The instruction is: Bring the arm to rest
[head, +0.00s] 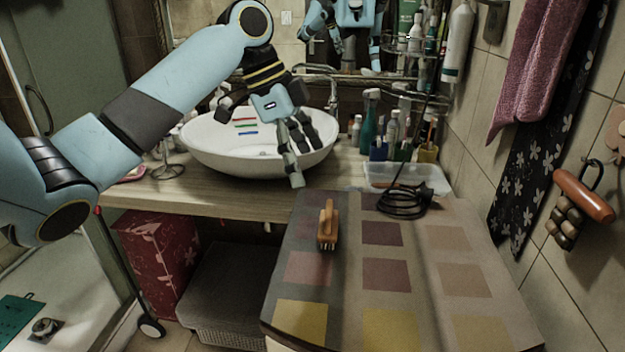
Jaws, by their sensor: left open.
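My left arm comes in from the left, bends at the elbow high up and hangs its gripper (294,150) over the right front part of the white basin (205,152). The gripper points down, its fingers are apart, and nothing shows between them. Several small coloured strips (245,126) in red, green and blue lie inside the basin. The gripper's fingertips are to the right of them. My right gripper is not in view, except perhaps in the mirror, where robot parts reflect.
A wooden counter (195,195) carries the basin. A black cable (405,202) lies beside a clear tray (440,184). Several bottles (368,125) crowd the back right. A pink towel (535,65) hangs right.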

